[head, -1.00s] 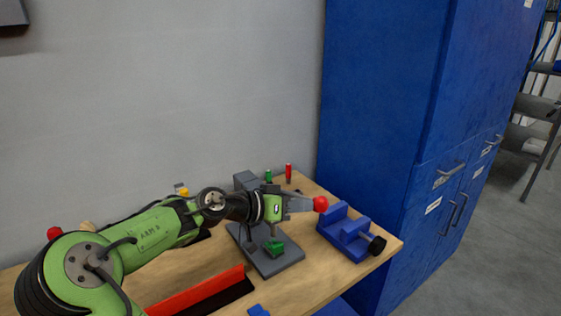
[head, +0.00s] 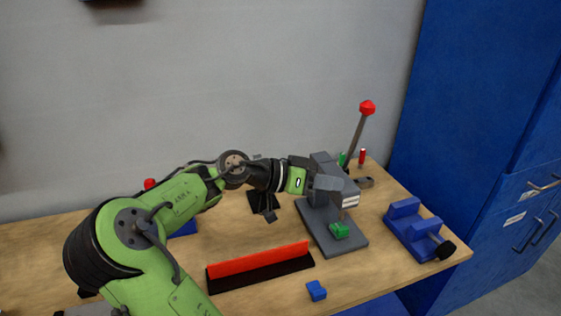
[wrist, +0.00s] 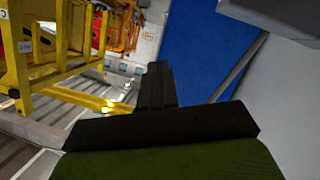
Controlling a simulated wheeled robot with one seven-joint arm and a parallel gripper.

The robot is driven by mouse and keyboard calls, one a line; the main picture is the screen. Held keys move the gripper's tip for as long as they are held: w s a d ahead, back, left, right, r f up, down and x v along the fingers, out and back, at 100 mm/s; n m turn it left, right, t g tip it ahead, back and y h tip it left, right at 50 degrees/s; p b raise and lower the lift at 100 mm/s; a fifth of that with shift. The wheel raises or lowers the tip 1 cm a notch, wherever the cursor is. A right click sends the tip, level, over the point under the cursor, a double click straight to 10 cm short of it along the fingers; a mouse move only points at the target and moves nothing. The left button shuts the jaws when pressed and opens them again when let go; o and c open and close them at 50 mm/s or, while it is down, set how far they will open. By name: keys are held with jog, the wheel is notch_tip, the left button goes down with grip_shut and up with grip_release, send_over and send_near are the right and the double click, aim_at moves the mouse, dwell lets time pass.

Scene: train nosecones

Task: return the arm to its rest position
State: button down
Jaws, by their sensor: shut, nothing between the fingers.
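My arm reaches from the lower left of the head view to the grey press. My gripper (head: 325,184) is at its end, overlapping the press head in the picture; whether they touch cannot be told. In the wrist view my gripper (wrist: 157,80) shows dark fingers together, with nothing between them. The grey press (head: 316,226) stands on the table with its lever (head: 355,137) raised and a red knob (head: 367,107) on top. A green part (head: 340,230) sits on the press base.
A blue vise (head: 412,230) stands right of the press on the wooden table (head: 368,278). A red-and-black strip (head: 260,262) and a small blue block (head: 316,291) lie in front. A blue cabinet (head: 460,90) is at the right. A yellow frame (wrist: 50,60) shows in the wrist view.

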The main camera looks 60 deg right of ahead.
jog(key=w+a+f+n+t+y, duration=0.3)
jog(key=w+a+f+n+t, duration=0.1)
jog(key=f, duration=0.2)
jog(key=w+a+f+n+t+y, duration=0.2)
jog(key=w+a+f+n+t, duration=0.15)
jog(key=a+f+t, duration=0.2)
jog(key=w+a+r+n+t+y, duration=0.15)
jog(key=a+n, duration=0.25)
jog(key=a, duration=0.4)
jog(key=w+a+r+n+t+y, duration=0.1)
jog(key=w+a+n+t+y, duration=0.15)
jog(key=a+n, duration=0.4)
jog(key=s+a+r+n+t, duration=0.1)
jog(key=s+a+n, duration=0.1)
jog(key=a, duration=0.4)
jog(key=s+a+r+n+t, duration=0.1)
jog(key=s+a+n+t, duration=0.1)
jog(key=a, duration=0.4)
jog(key=shift+s+r+n+y, duration=0.3)
jog(key=shift+s+r+y, duration=0.1)
jog(key=shift+s, duration=0.4)
jog(key=shift+d, duration=0.1)
